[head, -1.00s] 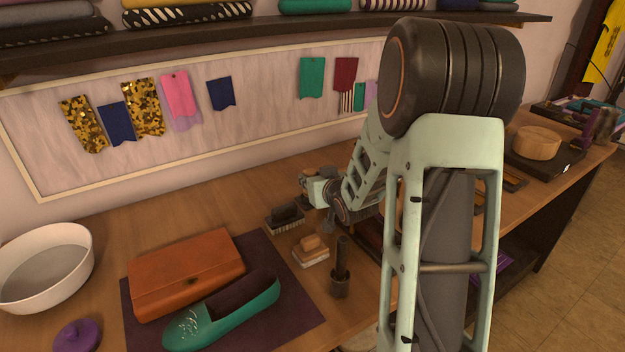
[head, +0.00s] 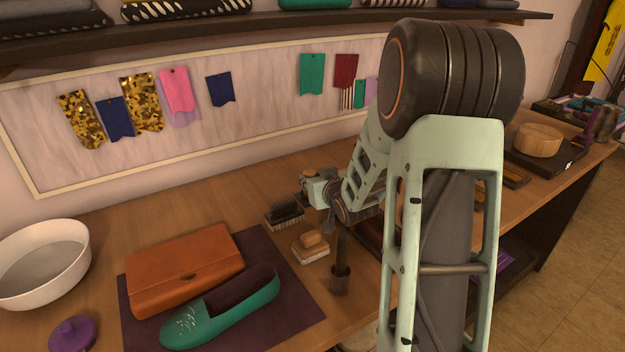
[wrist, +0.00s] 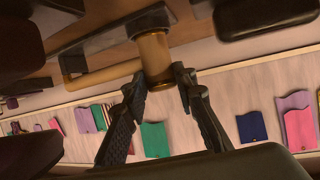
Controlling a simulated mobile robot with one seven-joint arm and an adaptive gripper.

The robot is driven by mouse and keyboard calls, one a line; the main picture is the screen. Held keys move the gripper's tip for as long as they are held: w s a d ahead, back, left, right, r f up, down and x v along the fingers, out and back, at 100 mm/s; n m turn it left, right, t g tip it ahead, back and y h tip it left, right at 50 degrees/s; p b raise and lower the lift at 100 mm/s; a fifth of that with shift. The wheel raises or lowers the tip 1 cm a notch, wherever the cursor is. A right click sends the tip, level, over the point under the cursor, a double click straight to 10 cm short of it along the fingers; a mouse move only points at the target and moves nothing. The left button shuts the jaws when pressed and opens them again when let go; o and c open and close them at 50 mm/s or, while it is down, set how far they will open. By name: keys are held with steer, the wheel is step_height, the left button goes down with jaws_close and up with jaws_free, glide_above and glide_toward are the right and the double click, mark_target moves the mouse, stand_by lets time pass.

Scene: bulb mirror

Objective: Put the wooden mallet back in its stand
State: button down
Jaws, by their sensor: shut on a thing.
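My gripper (wrist: 160,86) is shut on the wooden mallet. I cannot tell how these join. In the head view my gripper (head: 320,190) is above the bench, mostly hidden by my arm, so the mallet is unclear there. A dark cup-like holder (head: 340,282) with an upright dark shaft stands in front; I cannot tell if it is the mallet's stand.
Two brushes (head: 284,215) (head: 310,246) lie close to the gripper. An orange leather clutch (head: 185,268) and a green shoe (head: 220,310) lie on a purple mat (head: 290,275). A white bowl (head: 45,265) is at the left. Bare bench lies behind the mat.

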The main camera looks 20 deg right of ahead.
steer(key=c, duration=1.5)
jaws_free()
steer(key=shift+f, duration=0.1)
steer(key=shift+s, duration=0.1)
steer(key=v, duration=0.7)
